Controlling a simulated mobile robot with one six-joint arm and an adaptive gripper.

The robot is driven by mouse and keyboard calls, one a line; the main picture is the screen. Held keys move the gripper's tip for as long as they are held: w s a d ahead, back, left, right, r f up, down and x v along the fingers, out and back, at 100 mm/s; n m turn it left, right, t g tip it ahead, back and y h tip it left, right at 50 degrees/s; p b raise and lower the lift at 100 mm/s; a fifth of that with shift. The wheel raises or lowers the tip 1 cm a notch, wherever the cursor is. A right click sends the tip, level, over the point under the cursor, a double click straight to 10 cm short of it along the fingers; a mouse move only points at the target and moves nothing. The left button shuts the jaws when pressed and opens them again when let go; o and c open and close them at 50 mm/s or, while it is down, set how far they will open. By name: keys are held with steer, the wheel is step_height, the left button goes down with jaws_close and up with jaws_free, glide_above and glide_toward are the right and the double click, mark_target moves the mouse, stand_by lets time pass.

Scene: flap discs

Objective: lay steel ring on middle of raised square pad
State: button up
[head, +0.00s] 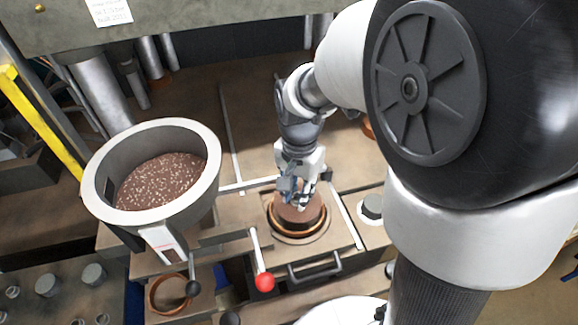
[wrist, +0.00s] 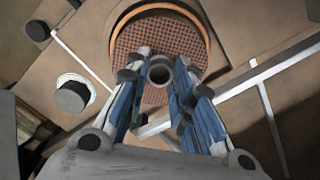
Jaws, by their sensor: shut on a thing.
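My gripper (head: 300,200) points down over a round dark disc seat with a copper-coloured rim (head: 299,231). In the wrist view my gripper (wrist: 160,80) is shut on the small grey steel ring (wrist: 160,59), held between its fingertips. Behind the ring is a brown meshed flap disc face (wrist: 150,38) inside the copper-coloured rim (wrist: 203,30). I cannot tell whether the ring is touching the disc. In the head view the fingers hide the ring. The seat sits in a tan plate (head: 262,245); I cannot clearly make out a separate raised square pad.
A big grey bowl (head: 205,190) of brown grains stands at the left. A red-knobbed lever (head: 264,281) and a dark handle (head: 315,268) stand in front of the seat. A grey capped knob (head: 372,206) is at the right, also in the wrist view (wrist: 72,96).

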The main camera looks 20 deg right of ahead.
steer(key=o, duration=0.8)
